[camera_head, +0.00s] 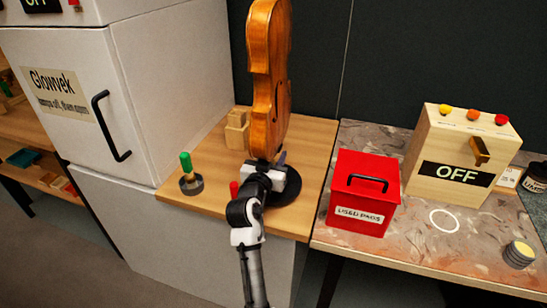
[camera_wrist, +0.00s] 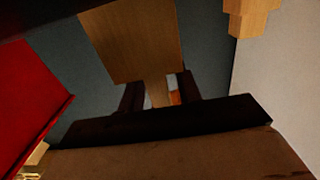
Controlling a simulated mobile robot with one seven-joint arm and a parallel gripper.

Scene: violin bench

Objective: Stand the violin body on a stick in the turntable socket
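The violin body (camera_head: 268,80) stands upright, brown and glossy, over the black round turntable (camera_head: 291,190) on the wooden bench. My gripper (camera_head: 268,170) is at its lower end, just above the turntable. In the wrist view, the pale underside of the body (camera_wrist: 135,40) runs down to the stick (camera_wrist: 158,94). The stick is between the two dark fingers of my gripper (camera_wrist: 160,95), which look shut on it. My gripper hides the stick's lower end and the socket in the head view, so I cannot tell whether the stick is in the socket.
A green-handled tool in a dark round holder (camera_head: 191,182) stands left of the turntable. Wooden blocks (camera_head: 238,128) are behind it. A red USED PADS box (camera_head: 364,190) is close on the right. A white cabinet (camera_head: 175,85) bounds the left side.

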